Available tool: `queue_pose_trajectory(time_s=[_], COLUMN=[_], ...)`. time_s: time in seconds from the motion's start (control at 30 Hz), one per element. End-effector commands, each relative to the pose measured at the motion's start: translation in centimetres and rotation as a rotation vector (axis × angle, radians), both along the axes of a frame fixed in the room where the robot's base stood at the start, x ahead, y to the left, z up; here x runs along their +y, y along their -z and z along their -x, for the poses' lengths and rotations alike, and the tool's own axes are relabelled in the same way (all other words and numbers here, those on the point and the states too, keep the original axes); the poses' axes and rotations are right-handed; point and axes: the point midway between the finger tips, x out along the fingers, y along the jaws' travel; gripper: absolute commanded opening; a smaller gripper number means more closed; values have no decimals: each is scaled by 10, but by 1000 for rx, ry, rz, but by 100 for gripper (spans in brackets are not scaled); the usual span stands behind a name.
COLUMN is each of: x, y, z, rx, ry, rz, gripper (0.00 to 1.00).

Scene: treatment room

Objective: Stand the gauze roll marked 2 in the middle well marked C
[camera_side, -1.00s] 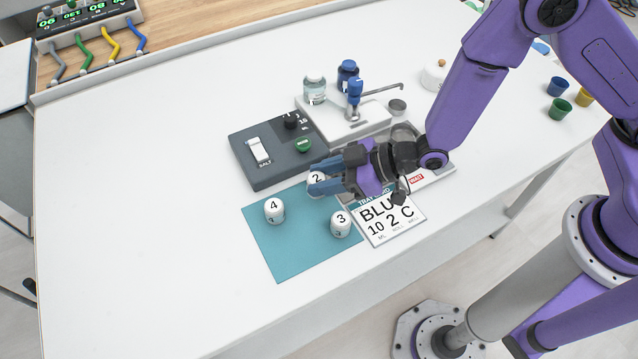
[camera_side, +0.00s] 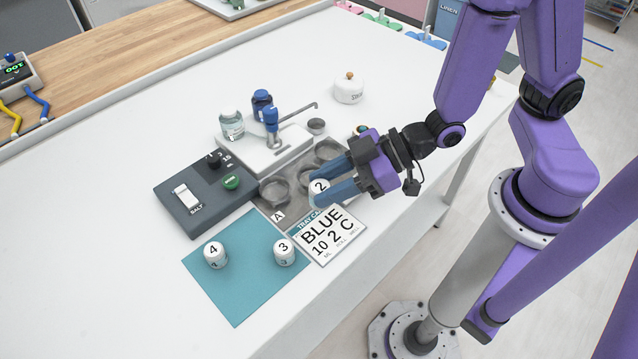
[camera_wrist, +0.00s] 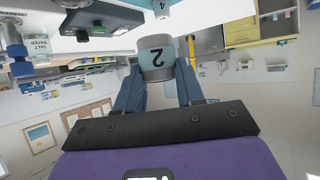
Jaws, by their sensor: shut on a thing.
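The gauze roll marked 2 (camera_side: 319,188) is white and sits between the blue fingers of my gripper (camera_side: 330,190), which is shut on it. It also shows in the wrist view (camera_wrist: 156,57), with the gripper (camera_wrist: 158,80) around its sides. The side view has the roll over the near part of the grey tray (camera_side: 285,212). Round wells show in the tray: one at left (camera_side: 275,190) beside a label A, and one at the back right (camera_side: 327,150). The gripper hides part of the tray, and I cannot read a C on a well.
Rolls marked 4 (camera_side: 215,255) and 3 (camera_side: 284,252) stand on the teal mat (camera_side: 240,285). A card reading BLUE 10 2 C (camera_side: 330,236) lies by the tray.

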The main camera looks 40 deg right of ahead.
Motion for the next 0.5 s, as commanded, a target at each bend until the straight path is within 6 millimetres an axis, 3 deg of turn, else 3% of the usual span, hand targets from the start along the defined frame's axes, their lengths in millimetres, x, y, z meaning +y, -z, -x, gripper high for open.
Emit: queue_pose_trajectory(time_s=[0.17, 0.5], x=[-14, -70], y=[10, 43], z=[-25, -100], rx=[1, 1], ry=[77, 319], rz=[3, 4], gripper=[9, 9])
